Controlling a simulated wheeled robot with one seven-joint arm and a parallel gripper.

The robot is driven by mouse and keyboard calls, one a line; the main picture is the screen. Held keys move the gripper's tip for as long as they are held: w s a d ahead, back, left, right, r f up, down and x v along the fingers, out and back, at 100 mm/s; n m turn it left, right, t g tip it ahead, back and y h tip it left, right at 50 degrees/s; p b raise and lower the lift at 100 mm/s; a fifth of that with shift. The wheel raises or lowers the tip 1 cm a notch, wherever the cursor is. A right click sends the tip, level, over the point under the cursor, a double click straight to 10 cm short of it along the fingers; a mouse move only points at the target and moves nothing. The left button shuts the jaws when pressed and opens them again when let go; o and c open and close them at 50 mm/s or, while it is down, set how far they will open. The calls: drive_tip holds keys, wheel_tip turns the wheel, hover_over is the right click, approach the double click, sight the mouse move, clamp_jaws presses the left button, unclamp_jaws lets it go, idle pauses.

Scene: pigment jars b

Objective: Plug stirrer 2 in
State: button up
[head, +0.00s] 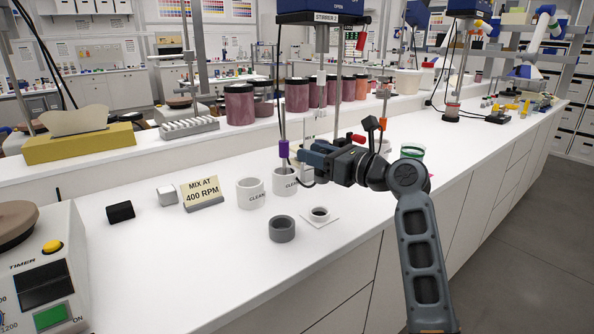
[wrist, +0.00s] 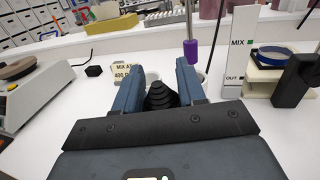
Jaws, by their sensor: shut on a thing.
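My gripper (head: 308,157) is above the bench near the middle, its fingers (wrist: 160,85) closed around a black ribbed tapered piece (wrist: 160,98). This piece looks like a plug's cable end; its front is hidden. Stirrer 2 (head: 326,17) carries its label on a blue-topped unit at the top of the head view. A dark cable (head: 305,185) curves below my gripper. I cannot make out a socket.
A grey ring (head: 282,229), a "MIX AT 400 RPM" sign (head: 202,192) and a black cylinder (head: 120,212) are nearer. A MIX/OUT panel (wrist: 241,50) stands at right in the wrist view.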

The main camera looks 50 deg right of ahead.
drive_tip(key=shift+w+d+f+b, duration=0.2)
drive_tip(key=shift+f+b, duration=0.3)
drive_tip(key=shift+f, duration=0.75)
drive_tip(key=shift+w+d+f+b, duration=0.15)
drive_tip(key=shift+f+b, duration=0.3)
drive_tip(key=shift+f, duration=0.85)
drive_tip(key=shift+w+d+f+b, duration=0.15)
drive_tip(key=shift+f+b, duration=0.35)
drive_tip(key=shift+f, duration=0.75)
drive_tip(key=shift+p, duration=1.6)
drive_tip(key=shift+s+f+b, duration=0.1)
drive_tip(key=shift+f+b, duration=0.6)
drive_tip(key=shift+f, duration=0.65)
drive_tip(key=o, duration=1.1)
drive_tip(key=shift+o, duration=0.2)
drive_tip(key=shift+s+a, duration=0.2)
drive_tip(key=shift+s, duration=3.7)
